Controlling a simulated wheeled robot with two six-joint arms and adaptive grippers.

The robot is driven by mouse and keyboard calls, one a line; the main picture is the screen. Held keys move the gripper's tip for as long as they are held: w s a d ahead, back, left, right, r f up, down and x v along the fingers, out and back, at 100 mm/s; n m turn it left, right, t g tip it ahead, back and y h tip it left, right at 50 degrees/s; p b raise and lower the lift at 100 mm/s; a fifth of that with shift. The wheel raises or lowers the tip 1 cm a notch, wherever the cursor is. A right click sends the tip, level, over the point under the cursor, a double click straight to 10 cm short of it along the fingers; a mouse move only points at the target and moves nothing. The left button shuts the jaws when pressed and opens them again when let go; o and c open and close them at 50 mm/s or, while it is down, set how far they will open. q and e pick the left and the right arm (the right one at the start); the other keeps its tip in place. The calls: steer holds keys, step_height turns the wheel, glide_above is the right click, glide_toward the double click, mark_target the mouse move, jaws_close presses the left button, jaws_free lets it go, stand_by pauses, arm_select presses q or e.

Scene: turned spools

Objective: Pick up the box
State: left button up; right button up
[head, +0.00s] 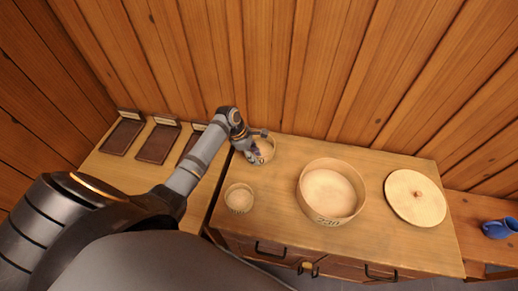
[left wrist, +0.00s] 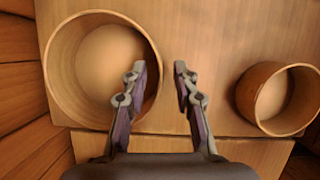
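Three open round wooden boxes stand on the cabinet top. The largest (head: 331,192) has dark marks on its front wall; I cannot tell which box the task means. A medium one (head: 270,146) is at the back left, and a small one (head: 239,198) is in front of it. My left gripper (head: 258,148) is at the medium box and partly hides it. In the left wrist view the gripper (left wrist: 160,78) is open, one finger over the inside of the medium box (left wrist: 70,42), the other outside its wall. The small box (left wrist: 248,97) is at right.
A round lid with a knob (head: 414,198) lies at the cabinet's right. A blue mug (head: 497,228) stands on a lower surface at far right. Several dark trays with labels (head: 157,145) lie on the left surface. A plank wall (head: 330,70) rises close behind.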

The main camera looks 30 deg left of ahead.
arm_select(q)
steer(key=shift+w+d+f, duration=0.15)
steer(key=shift+d+f, duration=0.1)
steer(key=shift+f, duration=0.35)
steer(key=shift+w+d+f, duration=0.1)
steer(key=shift+f, duration=0.2)
jaws_close()
arm_select(e)
steer(key=shift+s, duration=0.6)
arm_select(q)
steer(key=shift+r, duration=0.15)
arm_select(e)
steer(key=shift+d, duration=0.15)
